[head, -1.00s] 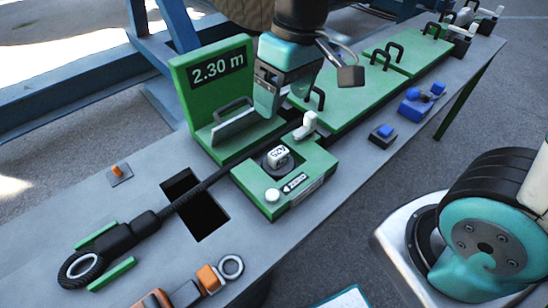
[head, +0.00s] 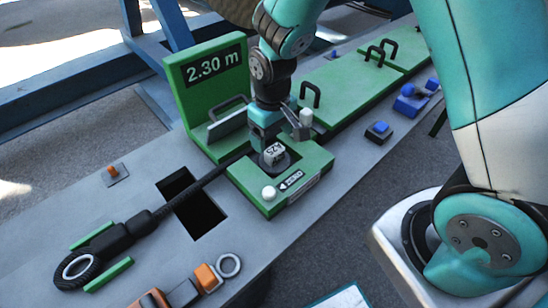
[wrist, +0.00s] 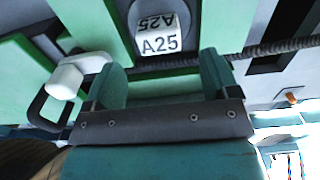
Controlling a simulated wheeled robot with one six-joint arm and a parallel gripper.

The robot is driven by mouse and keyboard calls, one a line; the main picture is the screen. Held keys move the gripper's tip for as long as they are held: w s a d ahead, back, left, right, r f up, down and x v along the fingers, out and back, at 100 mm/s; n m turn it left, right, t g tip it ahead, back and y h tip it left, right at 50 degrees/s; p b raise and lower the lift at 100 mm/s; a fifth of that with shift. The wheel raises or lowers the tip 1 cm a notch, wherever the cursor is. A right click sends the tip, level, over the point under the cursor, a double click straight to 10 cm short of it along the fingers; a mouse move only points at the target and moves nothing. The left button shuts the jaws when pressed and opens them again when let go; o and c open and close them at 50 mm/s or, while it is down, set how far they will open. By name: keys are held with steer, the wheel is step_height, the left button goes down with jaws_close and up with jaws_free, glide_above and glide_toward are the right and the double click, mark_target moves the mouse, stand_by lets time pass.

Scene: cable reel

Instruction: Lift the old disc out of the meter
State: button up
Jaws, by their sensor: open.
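The meter is a green block (head: 311,185) on the grey bench, beside an upright green panel (head: 182,100) reading "2.30 m". The old disc (head: 274,154) sits in the meter's dark round recess, its pale top piece marked. In the wrist view the pale piece (wrist: 158,42) reads "A25" and lies just beyond the fingertips. My gripper (head: 264,143) is down at the disc's back side; its tips partly overlap the disc in the head view. In the wrist view my gripper (wrist: 165,68) is open, with nothing seen held between the fingers. Contact with the disc cannot be told.
A white lever (head: 306,122) stands close beside my gripper on the meter. A black cable (head: 185,195) runs into the meter past a dark bench opening (head: 205,220). A white button (head: 269,194) and an orange switch (head: 112,172) are nearby. Green lidded boxes (head: 345,85) lie behind.

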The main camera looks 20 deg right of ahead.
mark_target(274, 149)
steer(key=f, duration=0.5)
steer(key=shift+s+d+f+p, duration=0.1)
steer(key=shift+s+f+p, duration=0.05)
steer(key=shift+s+p, duration=0.15)
steer(key=c, duration=1.2)
